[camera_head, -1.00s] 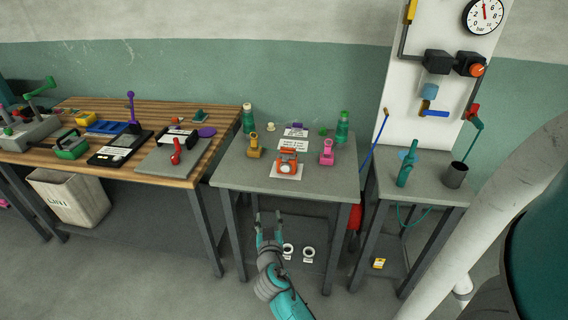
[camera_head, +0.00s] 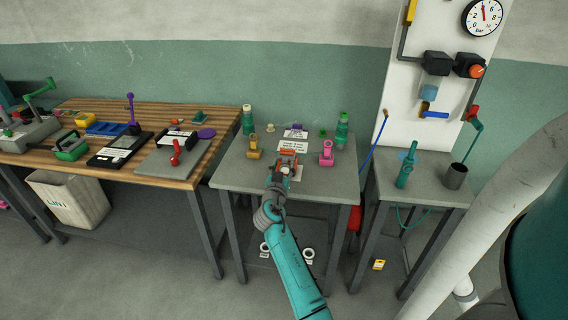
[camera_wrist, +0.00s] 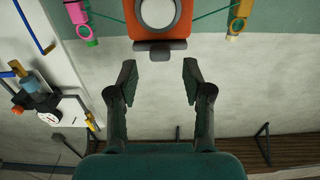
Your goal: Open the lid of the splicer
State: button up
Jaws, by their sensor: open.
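The orange device, which I take to be the splicer, stands on the middle grey table. In the head view only its orange top (camera_head: 288,152) shows past my gripper (camera_head: 283,164). In the wrist view the splicer (camera_wrist: 179,35) is at the top centre, with a round white part in its orange body and a dark tab (camera_wrist: 153,48) on its near edge. My gripper (camera_wrist: 159,72) is open and empty, its two fingers apart, with the tab just beyond and between the fingertips. I see no contact. Whether the lid is closed is hard to tell.
A pink device (camera_head: 327,154) and a yellow device (camera_head: 254,148) flank the splicer. A wooden bench (camera_head: 184,118) is at left, a small grey table (camera_head: 425,187) at right.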

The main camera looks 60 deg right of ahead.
aim_at(286, 157)
jog(key=shift+x, duration=1.3)
jog(key=shift+c, duration=0.3)
grip_shut()
